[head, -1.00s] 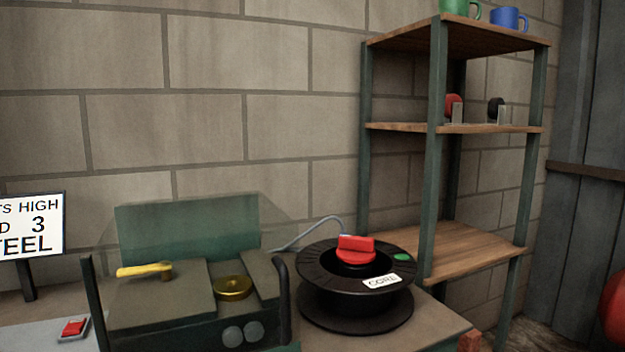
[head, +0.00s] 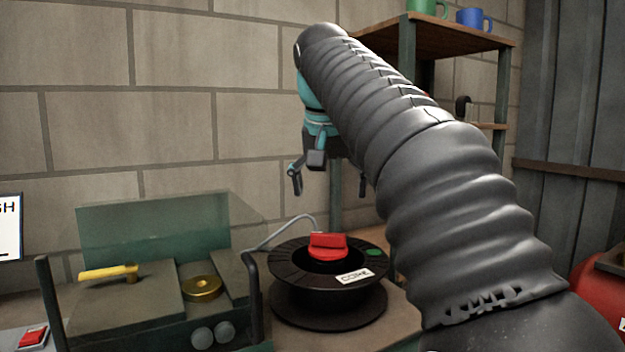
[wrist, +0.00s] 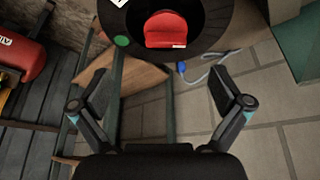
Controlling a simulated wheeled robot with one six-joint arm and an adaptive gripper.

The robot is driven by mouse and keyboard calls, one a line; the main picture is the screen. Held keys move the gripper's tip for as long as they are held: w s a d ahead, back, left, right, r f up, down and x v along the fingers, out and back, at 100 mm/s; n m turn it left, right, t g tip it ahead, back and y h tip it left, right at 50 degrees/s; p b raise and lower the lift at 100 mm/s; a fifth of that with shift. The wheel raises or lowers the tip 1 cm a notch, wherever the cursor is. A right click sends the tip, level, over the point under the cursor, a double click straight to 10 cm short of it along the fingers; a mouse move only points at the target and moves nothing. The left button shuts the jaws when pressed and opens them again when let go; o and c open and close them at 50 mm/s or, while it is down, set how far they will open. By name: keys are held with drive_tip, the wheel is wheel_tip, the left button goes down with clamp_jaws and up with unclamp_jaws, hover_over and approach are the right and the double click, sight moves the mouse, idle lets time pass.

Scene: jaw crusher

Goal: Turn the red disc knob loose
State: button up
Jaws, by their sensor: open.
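The red knob (head: 328,246) sits at the centre of a black reel (head: 287,262) that carries a "CORE" label (head: 355,276) and a green spot (head: 374,252). In the wrist view the red knob (wrist: 166,30) is near the top edge, inside the dark ring of the reel (wrist: 222,40). My gripper (head: 315,180) is above the reel in the head view, fingers downward, apart from the knob. In the wrist view my gripper (wrist: 162,92) has its fingers spread with nothing between them. My arm hides much of the shelf, including the red disc there.
A case with a clear raised lid (head: 150,235), a yellow handle (head: 108,273) and a brass disc (head: 202,288) stands left of the reel. A grey cable (head: 285,228) runs behind. Mugs (head: 474,20) stand on the shelf top (head: 470,38). A red rounded object (head: 597,295) is at right.

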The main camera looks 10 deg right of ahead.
sight(328, 234)
drive_tip(key=shift+m, duration=0.4)
drive_tip(key=b+x, duration=0.1)
drive_tip(key=x, duration=0.3)
drive_tip(key=w+b+x, duration=0.1)
drive_tip(key=b+x, duration=0.1)
drive_tip(key=x, duration=0.2)
drive_tip(key=w+b+x, duration=0.1)
drive_tip(key=b+x, duration=0.1)
drive_tip(key=x, duration=0.3)
drive_tip(key=shift+a+r, duration=0.15)
drive_tip(key=shift+r, duration=0.2)
drive_tip(key=c, duration=1.2)
drive_tip(key=shift+o, duration=0.2)
drive_tip(key=shift+f, duration=0.2)
